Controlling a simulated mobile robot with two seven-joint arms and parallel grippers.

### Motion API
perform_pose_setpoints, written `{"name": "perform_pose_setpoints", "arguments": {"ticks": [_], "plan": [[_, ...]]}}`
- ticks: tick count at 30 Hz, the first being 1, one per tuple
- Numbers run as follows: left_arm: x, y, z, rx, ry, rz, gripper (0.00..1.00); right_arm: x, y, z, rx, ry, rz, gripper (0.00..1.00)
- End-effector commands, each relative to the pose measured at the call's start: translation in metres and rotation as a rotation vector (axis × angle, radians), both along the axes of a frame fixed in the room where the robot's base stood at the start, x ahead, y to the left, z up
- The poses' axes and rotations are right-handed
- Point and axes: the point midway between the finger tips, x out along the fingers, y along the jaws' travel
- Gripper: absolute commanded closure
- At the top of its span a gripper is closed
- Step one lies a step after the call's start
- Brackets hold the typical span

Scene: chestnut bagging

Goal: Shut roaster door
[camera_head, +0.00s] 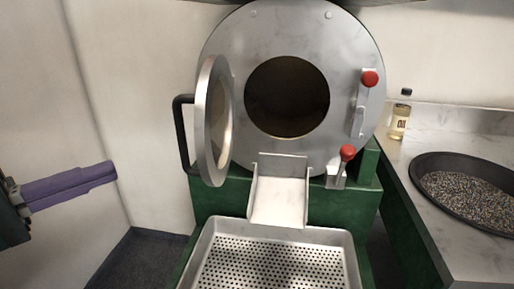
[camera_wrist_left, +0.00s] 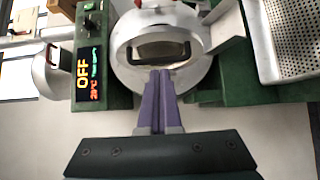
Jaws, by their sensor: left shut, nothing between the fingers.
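The roaster (camera_head: 355,60) has a round grey metal front with a dark round opening (camera_head: 287,97). Its door (camera_head: 216,120), a round metal disc with a glass window, stands swung open at the left of the opening, seen nearly edge-on. A black handle (camera_head: 180,135) is on the door's outer side. In the left wrist view the door (camera_wrist_left: 124,72) appears beyond the fingertips, with its handle (camera_wrist_left: 187,50) across the window. My left gripper (camera_head: 115,172), with purple fingers, is shut and empty, left of the door and apart from it. My right gripper is not in view.
A chute (camera_head: 280,200) slopes down to a perforated tray (camera_head: 212,250) below the opening. Two red-knobbed levers (camera_head: 370,79) (camera_head: 347,153) are on the right. A counter (camera_head: 440,245) holds a bottle (camera_head: 400,118) and a dark pan (camera_head: 425,187). A display (camera_wrist_left: 89,75) reads OFF.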

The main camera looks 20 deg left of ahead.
Motion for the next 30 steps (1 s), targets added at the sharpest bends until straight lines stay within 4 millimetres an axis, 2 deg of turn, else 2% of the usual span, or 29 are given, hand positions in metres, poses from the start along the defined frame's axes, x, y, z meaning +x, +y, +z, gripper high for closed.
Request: {"name": "perform_pose_setpoints", "arguments": {"ticks": [3,9,12,18,30], "plan": [[0.025,-0.013,0.000,-0.002,-0.009,0.000,1.00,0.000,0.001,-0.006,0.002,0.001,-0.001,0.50],[0.059,-0.031,0.000,-0.001,-0.008,-0.001,1.00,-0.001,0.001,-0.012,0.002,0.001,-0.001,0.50],[0.062,-0.048,0.003,-0.005,-0.002,-0.001,1.00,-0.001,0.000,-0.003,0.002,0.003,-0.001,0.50],[0.067,-0.065,0.001,0.001,0.000,-0.001,1.00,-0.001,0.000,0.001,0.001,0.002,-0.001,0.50],[0.068,-0.068,0.000,0.002,-0.001,-0.001,1.00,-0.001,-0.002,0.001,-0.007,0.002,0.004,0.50]]}}
